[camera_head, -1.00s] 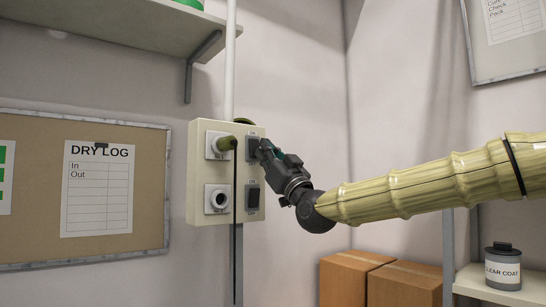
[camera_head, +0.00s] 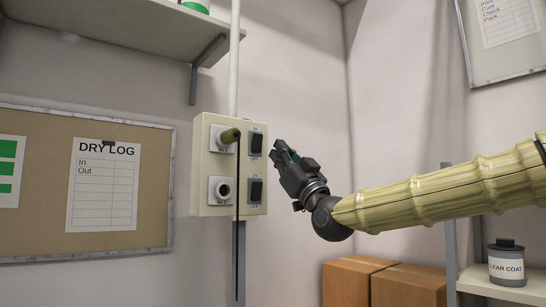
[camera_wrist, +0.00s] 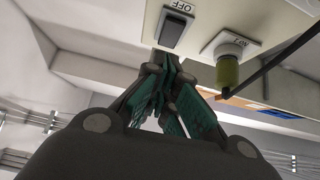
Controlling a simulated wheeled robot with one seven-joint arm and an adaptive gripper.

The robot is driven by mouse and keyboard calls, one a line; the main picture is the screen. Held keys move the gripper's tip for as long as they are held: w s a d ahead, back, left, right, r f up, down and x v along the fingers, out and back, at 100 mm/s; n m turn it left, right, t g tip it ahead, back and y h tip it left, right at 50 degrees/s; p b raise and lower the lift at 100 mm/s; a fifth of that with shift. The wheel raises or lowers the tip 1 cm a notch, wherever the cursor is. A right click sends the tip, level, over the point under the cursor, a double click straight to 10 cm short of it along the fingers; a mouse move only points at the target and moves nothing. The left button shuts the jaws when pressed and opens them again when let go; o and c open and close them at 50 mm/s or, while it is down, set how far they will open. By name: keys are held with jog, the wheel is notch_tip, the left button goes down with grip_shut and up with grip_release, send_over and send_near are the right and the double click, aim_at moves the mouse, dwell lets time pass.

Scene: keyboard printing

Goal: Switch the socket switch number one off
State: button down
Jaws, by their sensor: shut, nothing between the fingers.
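A cream socket box (camera_head: 227,205) on the wall carries two round sockets at left and two dark rocker switches at right. The upper switch (camera_head: 257,141) sits beside the upper socket, which holds an olive plug (camera_head: 230,136). The lower switch (camera_head: 255,190) sits beside an empty socket (camera_head: 222,190). Each switch has ON above and OFF below. My gripper (camera_head: 278,152) is shut and empty, just right of the upper switch and apart from it. The wrist view shows one switch (camera_wrist: 175,30) with its OFF label beyond my fingertips (camera_wrist: 165,68). I cannot tell the rocker's tilt clearly.
A black cable (camera_head: 237,230) hangs from the plug across the box front. A shelf (camera_head: 130,28) juts out above left. A DRY LOG board (camera_head: 45,235) hangs at left. Cardboard boxes (camera_head: 345,285) and a clear coat can (camera_head: 506,265) stand low at right.

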notch_tip(320, 180, down, 7)
jog(key=s+d+b, duration=0.2)
jog(key=s, duration=0.1)
jog(key=shift+d+r+b, duration=0.15)
jog(key=shift+d+b, duration=0.1)
jog(key=shift+b, duration=0.1)
